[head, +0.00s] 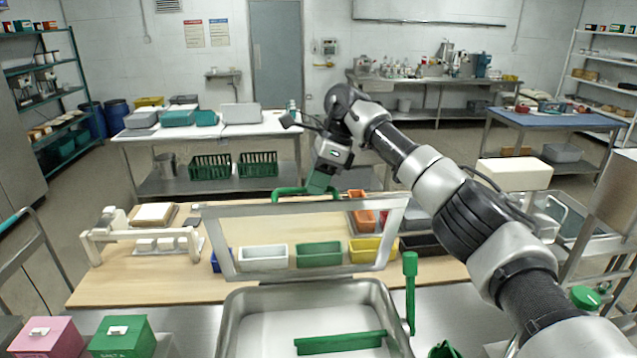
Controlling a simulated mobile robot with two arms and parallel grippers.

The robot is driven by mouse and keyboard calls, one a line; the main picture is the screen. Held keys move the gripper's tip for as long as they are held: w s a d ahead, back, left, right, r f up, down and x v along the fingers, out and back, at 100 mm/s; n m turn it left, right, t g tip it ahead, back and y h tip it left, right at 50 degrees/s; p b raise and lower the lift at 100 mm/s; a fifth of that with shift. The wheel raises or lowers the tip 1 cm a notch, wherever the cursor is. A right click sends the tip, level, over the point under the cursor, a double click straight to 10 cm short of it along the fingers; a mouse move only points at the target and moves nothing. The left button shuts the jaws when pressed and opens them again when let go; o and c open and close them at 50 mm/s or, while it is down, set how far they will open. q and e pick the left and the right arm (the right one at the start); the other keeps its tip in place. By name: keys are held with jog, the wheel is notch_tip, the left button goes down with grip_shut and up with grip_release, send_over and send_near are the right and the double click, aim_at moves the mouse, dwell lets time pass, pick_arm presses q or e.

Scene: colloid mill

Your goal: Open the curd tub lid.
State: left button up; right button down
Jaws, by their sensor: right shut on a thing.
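The curd tub (233,318) is a steel basin at the bottom centre, with its inside in view. Its lid (219,242) is a grey frame with a clear pane, standing steeply raised above the tub's far edge. A green handle (281,193) runs along the lid's top edge. My right gripper (318,186) comes from the upper right and is shut on this handle; the arm links hide nothing of the lid's left side. The exact finger contact is small. My left gripper is not in view.
A green bar (340,343) lies in the tub. A green upright handle (410,290) stands at its right. Pink (47,338) and green (122,337) boxes stand at the lower left. White (263,257), green (318,254) and yellow bins show through the pane on the wooden table (150,280).

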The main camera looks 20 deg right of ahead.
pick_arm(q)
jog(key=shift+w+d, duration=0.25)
pick_arm(e)
jog(key=shift+w+d+f, duration=0.15)
jog(key=shift+w+f, duration=0.1)
jog(key=shift+f, duration=0.2)
jog(key=c, duration=1.4)
grip_release()
jog(key=shift+o, duration=1.3)
jog(key=shift+w, duration=0.3)
jog(key=shift+w+f, duration=0.1)
jog(key=shift+w, duration=0.15)
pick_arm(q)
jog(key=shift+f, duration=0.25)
pick_arm(e)
jog(key=v, duration=0.7)
jog(key=shift+s+d+r, duration=0.1)
jog(key=shift+r, duration=0.25)
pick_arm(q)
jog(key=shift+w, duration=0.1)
